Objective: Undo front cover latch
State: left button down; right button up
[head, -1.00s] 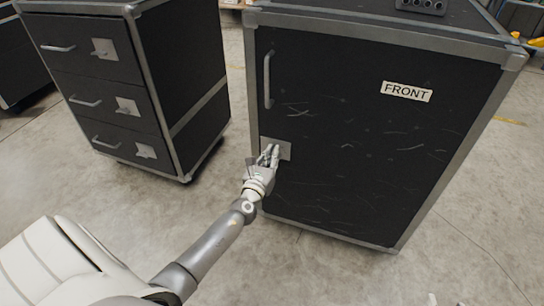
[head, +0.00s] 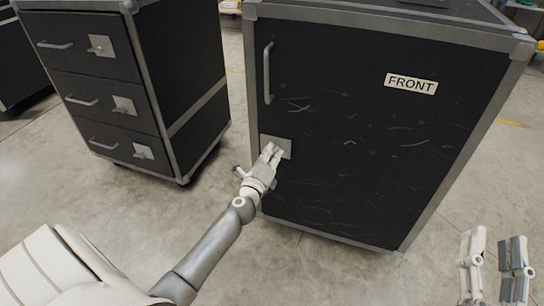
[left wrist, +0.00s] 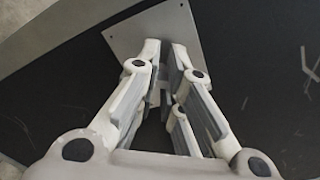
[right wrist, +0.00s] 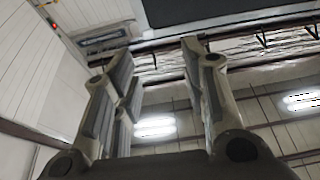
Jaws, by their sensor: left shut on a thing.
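The black case with the "FRONT" label (head: 411,84) on its front cover stands ahead in the head view. Its latch plate (head: 286,147), a grey metal square, sits low at the cover's left edge. It also shows at the top of the left wrist view (left wrist: 150,27). My left gripper (head: 272,152) is at the plate with its fingers closed on the latch handle, which the fingers mostly hide. My right gripper (head: 497,250) is raised, open and empty at the lower right, away from the case.
A vertical pull handle (head: 268,73) is on the cover above the latch. A black drawer case (head: 195,85) with several handles and latches stands to the left. Concrete floor (head: 222,190) is clear between and before them.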

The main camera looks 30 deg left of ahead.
pick_arm(q)
jog(key=shift+n, duration=1.8)
jog(key=shift+a+n, duration=0.1)
jog(key=shift+n, duration=1.5)
pick_arm(e)
jog(key=shift+s+r+t+y, duration=0.15)
jog(key=shift+s+r+t, duration=0.1)
jog(key=shift+r, duration=0.2)
jog(key=shift+s+r+t+y, duration=0.15)
jog(key=shift+r+t, duration=0.1)
jog(key=shift+r, duration=0.2)
jog(key=shift+w+f, duration=0.1)
pick_arm(q)
jog(key=c, duration=0.6)
grip_release()
jog(key=shift+o, duration=0.2)
jog(key=shift+s, duration=0.15)
